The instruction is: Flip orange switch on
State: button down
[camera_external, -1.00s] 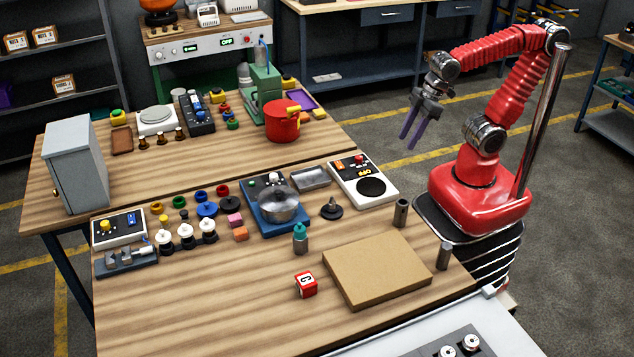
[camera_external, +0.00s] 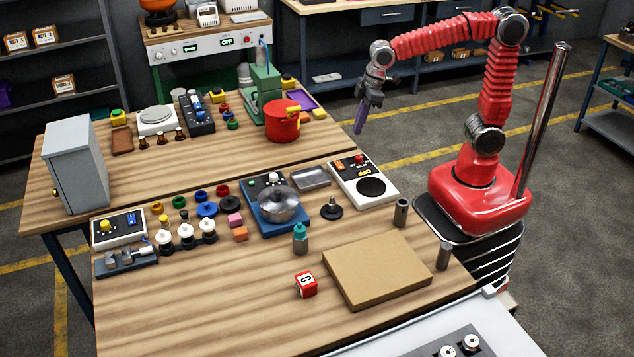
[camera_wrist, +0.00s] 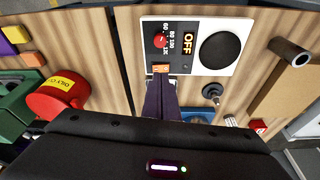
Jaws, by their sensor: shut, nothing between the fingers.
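A white panel (camera_external: 342,181) with a red knob (camera_external: 359,159), an amber OFF display (camera_wrist: 187,42) and a black round plate (camera_external: 371,186) lies on the right side of the near table. In the wrist view, a small orange switch (camera_wrist: 161,69) shows on this panel below the red knob, just beyond my fingertips and partly hidden by them. My gripper (camera_external: 358,131) has purple fingers pressed together and empty. It hangs in the air above and behind the panel in the external view, apart from it.
A grey tray (camera_external: 311,179) and a dark knobbed disc (camera_external: 331,209) sit beside the panel. A red pot (camera_external: 282,124) stands on the back table. A blue hotplate unit with a steel pot (camera_external: 278,206) is to the left. Free air surrounds my gripper.

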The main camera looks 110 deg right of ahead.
jog(key=w+r+n, duration=0.1)
jog(key=w+d+r, duration=0.1)
jog(key=shift+w+r+n, duration=0.25)
jog(key=shift+w+n, duration=0.1)
jog(key=shift+n, duration=0.05)
jog(key=shift+f, duration=0.1)
send_near(337, 162)
jog(key=x, duration=0.5)
jog(key=shift+w+f, duration=0.1)
jog(key=shift+d+f, duration=0.15)
jog(key=shift+f, duration=0.3)
